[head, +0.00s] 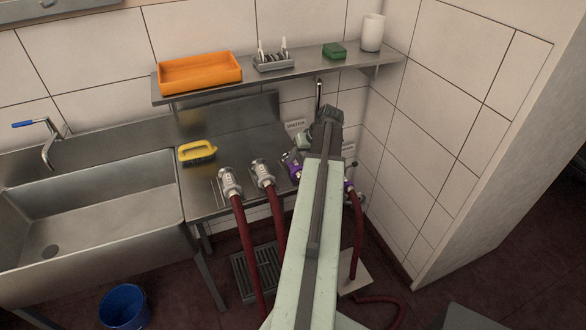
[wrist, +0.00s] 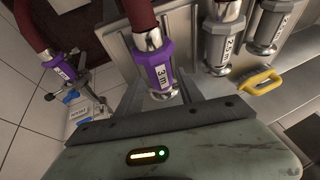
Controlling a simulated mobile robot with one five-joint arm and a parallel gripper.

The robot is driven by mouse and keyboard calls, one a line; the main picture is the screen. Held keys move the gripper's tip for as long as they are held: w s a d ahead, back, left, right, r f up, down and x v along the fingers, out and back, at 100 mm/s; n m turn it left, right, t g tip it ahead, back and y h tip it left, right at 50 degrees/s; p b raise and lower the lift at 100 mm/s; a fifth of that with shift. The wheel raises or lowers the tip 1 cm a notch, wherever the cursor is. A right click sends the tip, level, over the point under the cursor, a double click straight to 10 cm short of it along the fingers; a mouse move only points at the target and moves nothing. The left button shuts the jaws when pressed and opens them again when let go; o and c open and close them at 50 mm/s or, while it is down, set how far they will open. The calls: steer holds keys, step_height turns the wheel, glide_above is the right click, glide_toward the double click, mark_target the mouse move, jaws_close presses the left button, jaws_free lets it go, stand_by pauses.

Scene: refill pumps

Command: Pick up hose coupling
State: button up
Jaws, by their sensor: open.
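Several hose couplings on dark red hoses are in view. A purple coupling marked "3 m" (wrist: 157,72) hangs just beyond my gripper in the wrist view; in the head view it is partly hidden behind my arm (head: 291,166). A second purple coupling (wrist: 64,68) is further left in the wrist view. Two grey metal couplings (head: 230,183) (head: 263,173) lie side by side at the steel counter's front edge. My gripper (head: 322,120) is open, and no coupling is clearly between its jaws. Its dark front bar shows low in the wrist view; the fingertips are hard to make out.
A yellow brush (head: 197,151) lies on the steel counter beside the sink (head: 90,215). A shelf (head: 205,95) above holds an orange tray (head: 200,72), a green sponge (head: 334,50) and a white cup (head: 372,33). A tiled wall closes the right side. A blue bucket (head: 124,307) stands on the floor.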

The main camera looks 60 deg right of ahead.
mark_target(296, 161)
steer(key=b+x, duration=0.4)
steer(key=x, duration=0.1)
steer(key=shift+s+f+b, duration=0.1)
steer(key=shift+f+b, duration=0.05)
steer(key=shift+b, duration=0.15)
jaws_close()
steer(key=shift+r, duration=0.25)
step_height(296, 161, up, 4)
steer(key=p, duration=0.4)
steer(key=shift+s+p, duration=0.15)
steer(key=shift+p, duration=0.15)
steer(key=s, duration=1.5)
steer(key=shift+s+a+r+p, duration=0.2)
steer(key=shift+s+r+p, duration=0.15)
steer(key=shift+r, duration=0.1)
